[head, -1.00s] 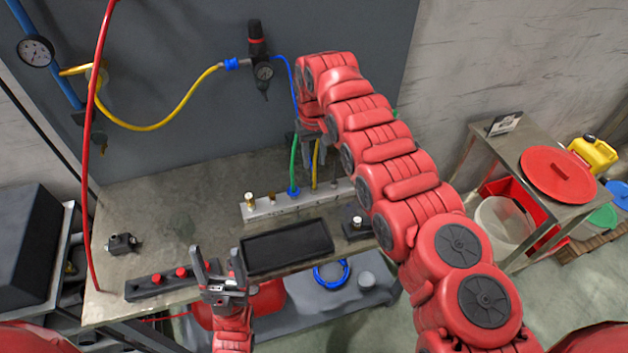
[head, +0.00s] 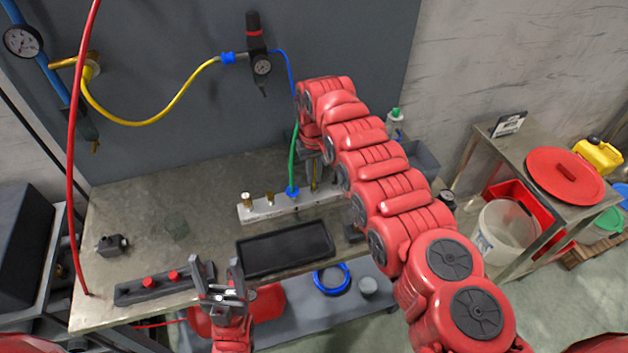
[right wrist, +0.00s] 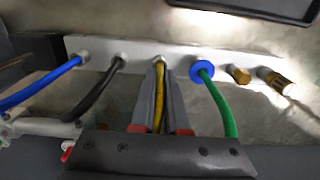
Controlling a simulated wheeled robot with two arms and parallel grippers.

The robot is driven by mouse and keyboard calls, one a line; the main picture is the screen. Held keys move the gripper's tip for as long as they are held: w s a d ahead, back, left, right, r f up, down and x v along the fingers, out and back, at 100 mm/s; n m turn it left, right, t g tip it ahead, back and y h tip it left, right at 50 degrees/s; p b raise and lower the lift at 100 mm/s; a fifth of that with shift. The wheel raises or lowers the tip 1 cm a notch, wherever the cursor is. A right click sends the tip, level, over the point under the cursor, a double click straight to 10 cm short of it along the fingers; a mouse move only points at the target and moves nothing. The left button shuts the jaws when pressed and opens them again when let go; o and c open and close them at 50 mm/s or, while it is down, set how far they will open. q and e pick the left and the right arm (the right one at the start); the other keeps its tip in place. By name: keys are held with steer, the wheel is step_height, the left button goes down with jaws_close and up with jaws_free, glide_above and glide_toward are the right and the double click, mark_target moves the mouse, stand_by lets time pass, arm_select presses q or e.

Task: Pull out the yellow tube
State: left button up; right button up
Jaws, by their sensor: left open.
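The yellow tube (right wrist: 160,98) runs between the two fingers of my right gripper (right wrist: 160,80) in the right wrist view. The fingers stand close on both sides of it, near its port. I cannot tell whether they press on it. The tube's end meets the pale metal manifold (right wrist: 215,58), which also shows on the bench in the head view (head: 275,208). In the head view my right arm hides most of this gripper and tube. My left gripper (head: 218,272) is open and empty near the bench's front edge.
A green tube (right wrist: 225,110) with a blue collar is right of the yellow one, beside brass fittings. A black tube (right wrist: 98,92) and a blue tube (right wrist: 40,82) are on the left. A black tray (head: 285,250) lies before the manifold.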

jaws_close()
steer(key=shift+w+r, duration=0.1)
steer(key=shift+r+p, duration=0.3)
steer(key=shift+r, duration=0.3)
stand_by(0.5)
steer(key=shift+r+p, duration=0.35)
steer(key=shift+r, duration=1.35)
